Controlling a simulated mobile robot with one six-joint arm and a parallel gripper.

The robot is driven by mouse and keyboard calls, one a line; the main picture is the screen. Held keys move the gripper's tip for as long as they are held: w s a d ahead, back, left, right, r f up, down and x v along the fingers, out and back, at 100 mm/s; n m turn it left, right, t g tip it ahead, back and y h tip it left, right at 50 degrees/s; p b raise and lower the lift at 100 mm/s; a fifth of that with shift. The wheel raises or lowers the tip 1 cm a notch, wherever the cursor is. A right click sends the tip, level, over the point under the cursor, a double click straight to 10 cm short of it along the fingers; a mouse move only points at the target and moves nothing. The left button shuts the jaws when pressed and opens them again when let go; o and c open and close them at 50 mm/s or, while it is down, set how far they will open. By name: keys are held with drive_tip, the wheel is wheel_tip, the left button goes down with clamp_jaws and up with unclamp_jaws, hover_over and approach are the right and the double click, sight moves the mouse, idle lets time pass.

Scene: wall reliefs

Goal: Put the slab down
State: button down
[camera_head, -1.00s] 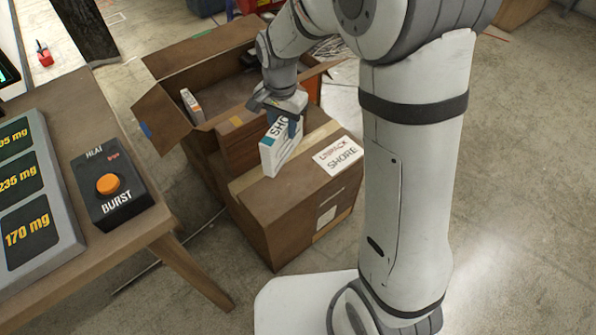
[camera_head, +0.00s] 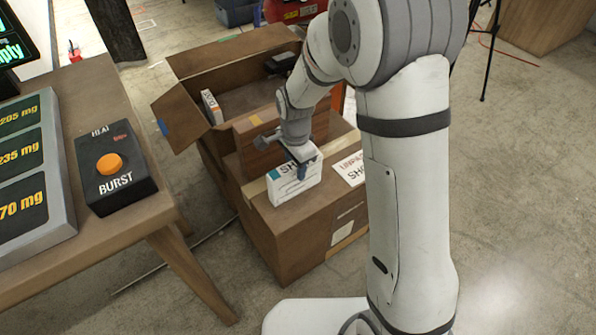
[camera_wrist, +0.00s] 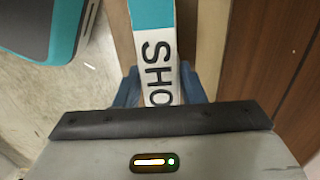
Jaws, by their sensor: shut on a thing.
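The slab (camera_head: 291,187) is a white, thin box with a teal patch and dark letters reading "SHO". It stands upright on its edge at the top of the closed cardboard box (camera_head: 290,232), and I cannot tell whether its bottom edge touches the lid. My gripper (camera_head: 302,170) is shut on the slab from above. In the wrist view the slab (camera_wrist: 157,50) runs up between the blue fingers of my gripper (camera_wrist: 160,88), its lettered edge towards the camera. The slab's gripped part is partly hidden by the fingers.
An open cardboard box (camera_head: 187,105) behind holds a small white and orange box (camera_head: 212,107). A label (camera_head: 350,168) lies on the closed box's lid to the right. A wooden table (camera_head: 150,215) with an orange-buttoned black device (camera_head: 112,167) stands at left.

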drive_tip(key=shift+f, duration=0.8)
drive_tip(key=shift+f, duration=0.1)
drive_tip(key=c, duration=0.9)
unclamp_jaws()
drive_tip(key=shift+f, duration=0.1)
wheel_tip(320, 180, up, 12)
drive_tip(key=p, duration=0.3)
drive_tip(key=shift+r, duration=0.2)
drive_tip(key=s+d+r+n, duration=0.2)
drive_tip(key=s+d+n, duration=0.1)
drive_tip(key=s+d, duration=0.2)
drive_tip(key=s+d+r+n, duration=0.2)
drive_tip(key=s+d+n, duration=0.2)
drive_tip(key=s, duration=0.3)
drive_tip(key=s+d+r+n+t, duration=0.1)
drive_tip(key=s+d+r+n, duration=0.2)
drive_tip(key=s+d, duration=0.3)
drive_tip(key=shift+s+d+r+n, duration=0.1)
drive_tip(key=shift+s+d+n, duration=0.1)
drive_tip(key=shift+s+n, duration=0.3)
